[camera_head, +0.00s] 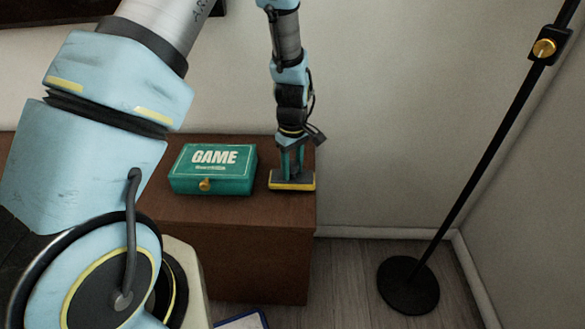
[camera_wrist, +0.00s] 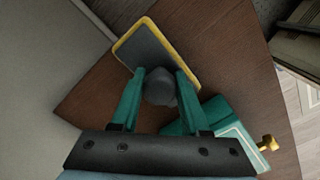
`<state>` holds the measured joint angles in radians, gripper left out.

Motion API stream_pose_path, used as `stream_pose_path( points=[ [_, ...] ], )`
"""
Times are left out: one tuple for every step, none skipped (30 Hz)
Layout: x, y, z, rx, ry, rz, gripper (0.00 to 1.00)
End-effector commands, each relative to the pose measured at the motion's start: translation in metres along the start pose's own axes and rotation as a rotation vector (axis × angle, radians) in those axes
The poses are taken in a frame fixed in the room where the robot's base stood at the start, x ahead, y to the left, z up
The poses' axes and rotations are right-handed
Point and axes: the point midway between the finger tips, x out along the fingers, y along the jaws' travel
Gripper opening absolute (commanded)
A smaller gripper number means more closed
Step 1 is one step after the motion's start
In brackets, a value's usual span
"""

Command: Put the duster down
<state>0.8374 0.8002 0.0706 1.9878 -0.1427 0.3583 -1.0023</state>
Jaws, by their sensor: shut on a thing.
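The duster (camera_head: 292,184) is a flat dark grey block with a yellow edge and a dark round grip. My gripper (camera_head: 291,160) points down over the right end of the brown wooden cabinet and is shut on the duster's grip. In the wrist view the duster (camera_wrist: 155,44) lies flat beyond the fingers, and its dark knob sits between the two green fingers of my gripper (camera_wrist: 160,76). The duster is at the cabinet top (camera_head: 225,215); I cannot tell whether it touches or hovers just above it.
A green game box (camera_head: 213,184) with a gold clasp stands left of the duster on the cabinet, a small gap apart. A black floor stand (camera_head: 408,286) is on the wooden floor at right. The wall is close behind the cabinet.

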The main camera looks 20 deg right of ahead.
Motion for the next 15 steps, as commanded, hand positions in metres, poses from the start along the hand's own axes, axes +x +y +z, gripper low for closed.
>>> stream_pose_path(
  points=[
    [0.0033,0.0000,-0.0002,0.000,0.000,0.000,0.00],
    [0.0042,0.0001,-0.0002,0.000,0.000,0.001,0.00],
    [0.0042,0.0004,-0.0003,0.000,0.001,0.002,0.00],
    [0.0040,0.0005,-0.0003,0.000,0.001,0.002,0.00],
    [0.0039,0.0004,-0.0003,0.000,0.001,0.002,0.00],
    [0.0038,0.0004,-0.0003,0.000,0.001,0.002,0.00],
    [0.0038,0.0004,-0.0002,0.000,0.001,0.002,0.00],
    [0.0040,0.0003,-0.0002,0.000,0.001,0.001,0.00],
    [0.0048,0.0002,-0.0002,0.000,0.001,0.001,0.00],
    [0.0058,0.0002,-0.0002,0.000,0.001,0.001,0.00],
    [0.0069,0.0002,-0.0001,0.000,0.001,0.001,0.00],
    [0.0082,0.0002,-0.0001,0.000,0.001,0.001,0.00],
    [0.0072,0.0002,-0.0001,0.000,0.001,0.001,0.49],
    [0.0070,0.0002,-0.0001,0.000,0.001,0.001,0.52],
    [0.0070,0.0002,-0.0001,0.000,0.001,0.001,0.56]
  ],
)
